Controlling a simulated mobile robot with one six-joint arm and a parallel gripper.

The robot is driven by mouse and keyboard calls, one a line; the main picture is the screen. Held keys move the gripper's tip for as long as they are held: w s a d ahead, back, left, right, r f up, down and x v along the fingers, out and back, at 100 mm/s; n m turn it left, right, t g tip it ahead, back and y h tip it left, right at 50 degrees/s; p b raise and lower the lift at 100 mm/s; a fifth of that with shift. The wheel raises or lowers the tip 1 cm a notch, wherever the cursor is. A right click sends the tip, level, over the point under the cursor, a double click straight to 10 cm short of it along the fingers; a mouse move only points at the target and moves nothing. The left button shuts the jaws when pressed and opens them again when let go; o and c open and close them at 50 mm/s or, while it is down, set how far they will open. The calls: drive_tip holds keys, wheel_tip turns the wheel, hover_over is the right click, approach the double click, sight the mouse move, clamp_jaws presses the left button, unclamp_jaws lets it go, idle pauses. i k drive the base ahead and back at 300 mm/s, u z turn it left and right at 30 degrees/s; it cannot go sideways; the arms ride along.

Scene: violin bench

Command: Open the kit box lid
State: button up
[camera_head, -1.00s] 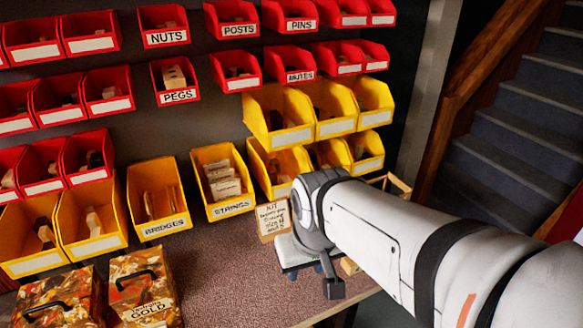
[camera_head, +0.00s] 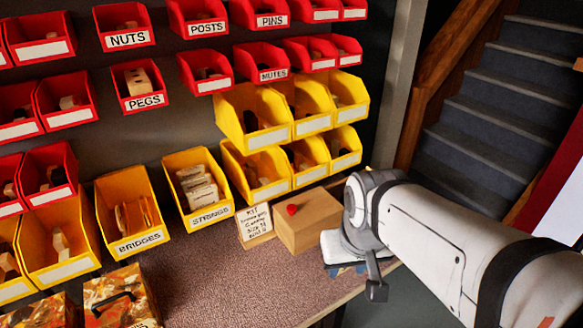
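The kit box (camera_head: 312,222) is a plain wooden box on the bench at the back right, below the yellow bins. A red knob (camera_head: 292,209) sits near its upper left edge. Its top looks shut, though my arm hides part of its right side. My gripper (camera_head: 346,270) is just to the right of the box and in front of it, low over the bench edge. It points away from the camera.
A small written card (camera_head: 255,224) stands left of the box. Yellow bins (camera_head: 187,205) and red bins (camera_head: 137,88) fill the back wall. A patterned case (camera_head: 120,300) with a handle is at the front left. The bench surface (camera_head: 220,280) between is bare. Stairs are at right.

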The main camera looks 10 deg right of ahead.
sight(300, 211)
drive_tip(key=u, duration=0.05)
drive_tip(key=k, duration=1.1)
drive_tip(key=z, duration=0.25)
drive_tip(key=i, duration=1.6)
drive_tip(key=u, duration=0.65)
